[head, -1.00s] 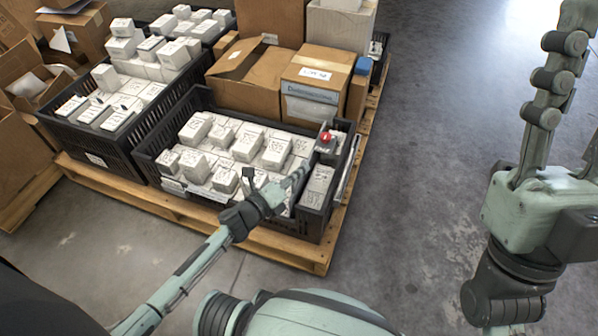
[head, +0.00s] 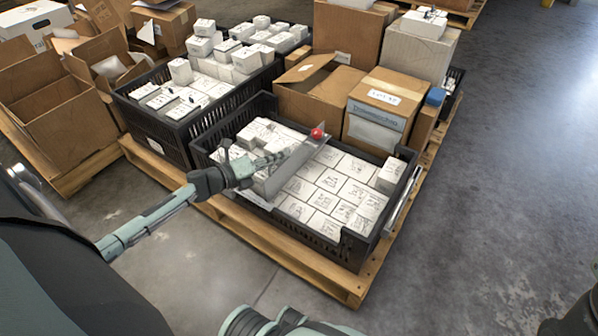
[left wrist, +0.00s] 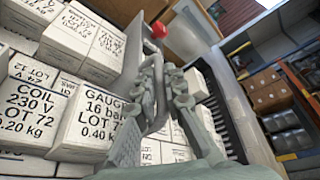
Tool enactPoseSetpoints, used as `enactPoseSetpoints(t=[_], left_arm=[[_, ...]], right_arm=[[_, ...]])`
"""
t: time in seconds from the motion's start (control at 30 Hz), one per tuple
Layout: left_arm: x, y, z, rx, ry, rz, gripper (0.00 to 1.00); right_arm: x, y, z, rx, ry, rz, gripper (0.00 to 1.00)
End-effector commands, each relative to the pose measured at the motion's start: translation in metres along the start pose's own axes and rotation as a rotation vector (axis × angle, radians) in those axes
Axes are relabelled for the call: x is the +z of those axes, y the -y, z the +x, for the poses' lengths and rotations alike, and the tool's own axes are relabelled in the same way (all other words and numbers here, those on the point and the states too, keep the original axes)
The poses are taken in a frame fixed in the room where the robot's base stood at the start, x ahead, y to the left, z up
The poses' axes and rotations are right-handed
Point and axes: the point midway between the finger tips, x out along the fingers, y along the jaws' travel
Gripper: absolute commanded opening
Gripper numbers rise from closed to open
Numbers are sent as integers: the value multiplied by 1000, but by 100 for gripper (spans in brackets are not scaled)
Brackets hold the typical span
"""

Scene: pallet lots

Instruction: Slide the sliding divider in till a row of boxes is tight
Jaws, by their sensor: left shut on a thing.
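The sliding divider (head: 290,162) is a grey upright plate with a red knob (head: 317,133). It stands across the black crate (head: 255,106), left of its middle. My left gripper (head: 262,162) is shut on the divider from its left side. In the left wrist view my gripper's fingers (left wrist: 158,92) close at the plate below the red knob (left wrist: 158,30). White boxes (head: 335,183) lie in a level layer right of the divider. More white boxes (head: 258,133) are left of it, partly hidden by the gripper. Their contact with the plate is unclear. My right gripper is out of view.
A second black crate (head: 180,135) of white boxes stands behind on the left. Brown cartons (head: 385,105) stand behind the crate on the pallet (head: 330,283). Open cartons (head: 45,110) are at far left. The concrete floor (head: 500,190) on the right is clear.

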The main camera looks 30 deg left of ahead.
Motion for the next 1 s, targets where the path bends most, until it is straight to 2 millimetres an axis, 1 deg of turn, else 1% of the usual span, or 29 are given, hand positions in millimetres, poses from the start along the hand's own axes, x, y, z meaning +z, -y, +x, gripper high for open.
enactPoseSetpoints(t=[0.03, 0.2, 0.57, 0.6, 0.67, 0.9, 1.0], left_arm=[[8, -7, -3, 6, 7, -1, 0], [17, -14, -7, 7, 7, -3, 0], [19, -14, -8, 8, 7, -3, 0], [20, -14, -8, 8, 7, -3, 11], [19, -14, -8, 8, 7, -3, 18], [17, -13, -7, 4, 3, -2, 19], [17, -13, -10, 4, 2, -2, 19]], right_arm=[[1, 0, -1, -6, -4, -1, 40], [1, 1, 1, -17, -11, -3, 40], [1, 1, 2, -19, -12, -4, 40], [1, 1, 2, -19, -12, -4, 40], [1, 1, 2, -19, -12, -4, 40], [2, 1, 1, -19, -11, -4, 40], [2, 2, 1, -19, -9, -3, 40]])
